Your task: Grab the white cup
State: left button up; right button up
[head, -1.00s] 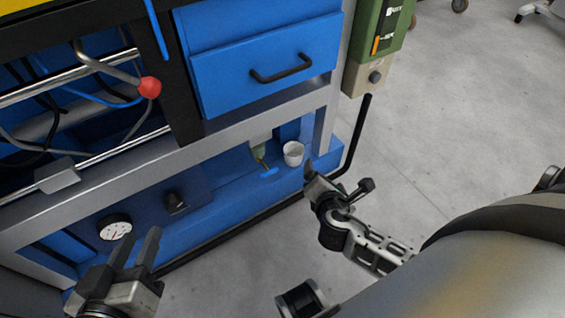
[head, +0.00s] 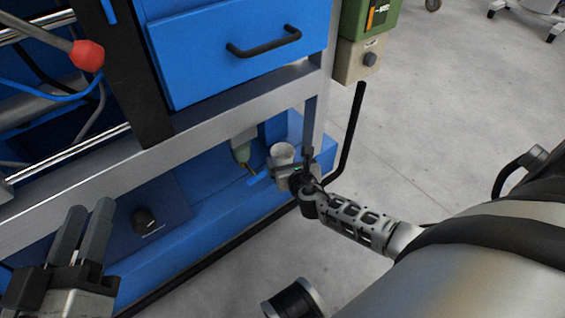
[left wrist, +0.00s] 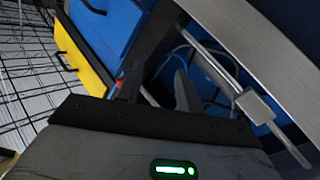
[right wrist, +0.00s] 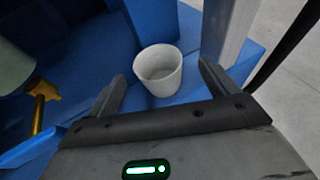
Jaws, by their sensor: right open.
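The white cup (head: 282,152) stands upright on the blue lower ledge of the workbench, open end up. In the right wrist view the white cup (right wrist: 158,72) sits ahead, between the two fingers. My right gripper (head: 290,168) is open right at the cup, partly covering its lower part in the head view. Its fingers (right wrist: 162,82) flank the cup with gaps visible on both sides. My left gripper (head: 89,210) is raised in front of the workbench at the left, away from the cup. Its fingers (left wrist: 157,82) are apart with nothing between them.
A green-and-beige tool with a yellow tip (head: 243,150) is left of the cup. A metal post (right wrist: 228,35) rises close right of it. The bench frame (head: 215,125) and blue drawer (head: 240,50) lie above. Open floor (head: 450,120) is at right.

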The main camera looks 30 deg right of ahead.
aim_at(280, 147)
jog(key=b+x, duration=0.1)
jog(key=x, duration=0.1)
jog(key=b+x, duration=0.2)
jog(key=x, duration=0.1)
jog(key=shift+a, duration=0.25)
jog(key=shift+w+d, duration=0.1)
jog(key=shift+w, duration=0.15)
pick_arm(q)
jog(key=r+m+t+h, duration=0.1)
jog(key=r, duration=0.1)
jog(key=r+m+t+h, duration=0.1)
jog(key=r+m, duration=0.1)
jog(key=r+m+t, duration=0.1)
jog(key=shift+w+a+r+m+h, duration=0.3)
jog(key=shift+w+r+m+h, duration=0.1)
pick_arm(e)
jog(key=c, duration=1.1)
